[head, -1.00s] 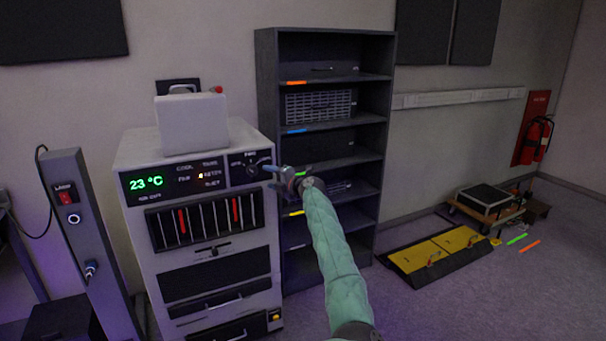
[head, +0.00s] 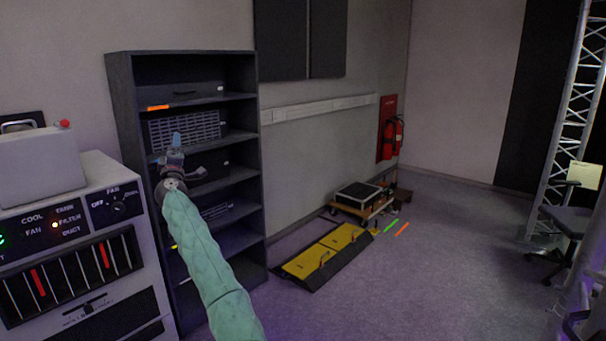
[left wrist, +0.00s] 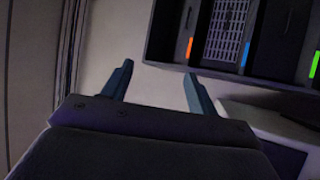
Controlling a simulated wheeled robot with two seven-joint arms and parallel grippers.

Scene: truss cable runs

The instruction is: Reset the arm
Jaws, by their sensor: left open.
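My left arm (head: 206,262), in a pale green sleeve, reaches up from the bottom of the head view. My left gripper (head: 174,152) is raised in front of the dark shelf unit, seen mostly end-on. In the left wrist view its two blue-grey fingers (left wrist: 157,90) stand apart with nothing between them, so it is open and empty. My right gripper is not in view.
The shelf unit (head: 120,95) stands behind my left gripper. A white control cabinet (head: 85,180) is at the left. Yellow-black ramps (head: 325,252) and a cased dolly (head: 360,195) lie on the floor. A chair (head: 568,235) and truss (head: 570,120) are right. Mid-right floor is clear.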

